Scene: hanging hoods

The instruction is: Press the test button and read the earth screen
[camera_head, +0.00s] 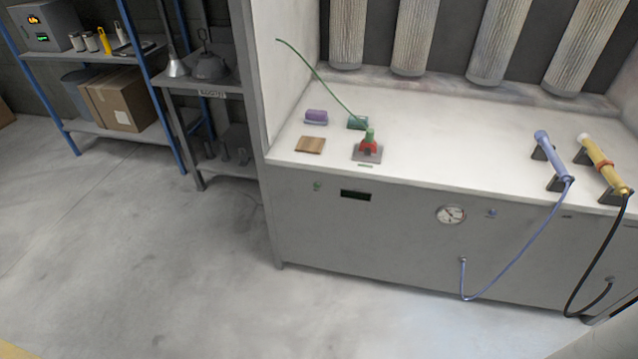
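A small green button (317,185) sits on the grey front panel of the bench, near its left end. I take it as the test button, though its label is too small to read. Just right of it is a small dark screen (355,195) set in the same panel. It looks black, and I cannot make out any reading on it. A red and green clamp (368,146) stands on a grey plate on the bench top above the screen. A thin green cable (318,75) rises from near it to the upper left. My gripper is not in view.
The white bench top (450,140) carries a purple block (316,117), a brown pad (310,145), and blue and yellow hosed wands (603,160) at right. A gauge (450,215) is on the panel. Shelves (110,100) stand left. The floor (150,260) before the panel is clear.

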